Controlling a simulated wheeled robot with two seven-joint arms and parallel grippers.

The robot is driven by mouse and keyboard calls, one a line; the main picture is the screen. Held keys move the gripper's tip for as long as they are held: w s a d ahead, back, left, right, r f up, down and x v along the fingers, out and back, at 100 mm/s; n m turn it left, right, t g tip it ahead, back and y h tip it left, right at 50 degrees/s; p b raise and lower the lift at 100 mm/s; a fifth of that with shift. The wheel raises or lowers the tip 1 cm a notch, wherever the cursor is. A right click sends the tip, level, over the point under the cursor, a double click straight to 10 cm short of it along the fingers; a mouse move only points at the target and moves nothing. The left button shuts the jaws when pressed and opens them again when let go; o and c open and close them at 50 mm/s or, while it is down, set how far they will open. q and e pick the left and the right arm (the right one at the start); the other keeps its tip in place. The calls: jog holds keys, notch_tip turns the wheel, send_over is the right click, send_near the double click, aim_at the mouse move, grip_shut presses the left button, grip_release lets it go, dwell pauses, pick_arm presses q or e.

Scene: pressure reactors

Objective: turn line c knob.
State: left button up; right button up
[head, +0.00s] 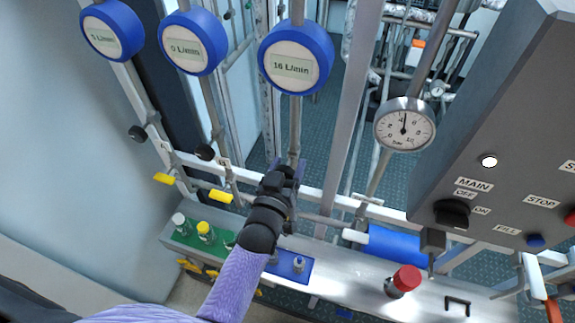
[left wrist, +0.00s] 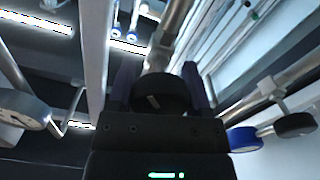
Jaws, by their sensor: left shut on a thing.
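Three blue round flow displays hang on vertical pipes in the head view. The right one (head: 296,57) reads 16 L/min. My left gripper (head: 285,168) is at the pipe below this display and hides the knob there in the head view. In the left wrist view a black round knob (left wrist: 160,93) with a pale mark sits between the two fingers of my left gripper (left wrist: 159,88). The gripper is shut on this knob. I cannot read a line label there. My right gripper is not in view.
Two other black knobs (head: 138,134) (head: 205,152) stand on the left pipes, with yellow handles (head: 220,196) below. A pressure gauge (head: 404,125), a grey control box (head: 510,130), a blue cylinder (head: 398,248) and a red cap (head: 406,279) are at the right.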

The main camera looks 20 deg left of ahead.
pick_arm(q)
jog(key=shift+m, duration=0.4)
jog(key=o, duration=1.3)
jog(key=shift+s, duration=0.1)
jog(key=s, duration=0.9)
jog(key=shift+s+a, duration=0.2)
jog(key=shift+s, duration=0.15)
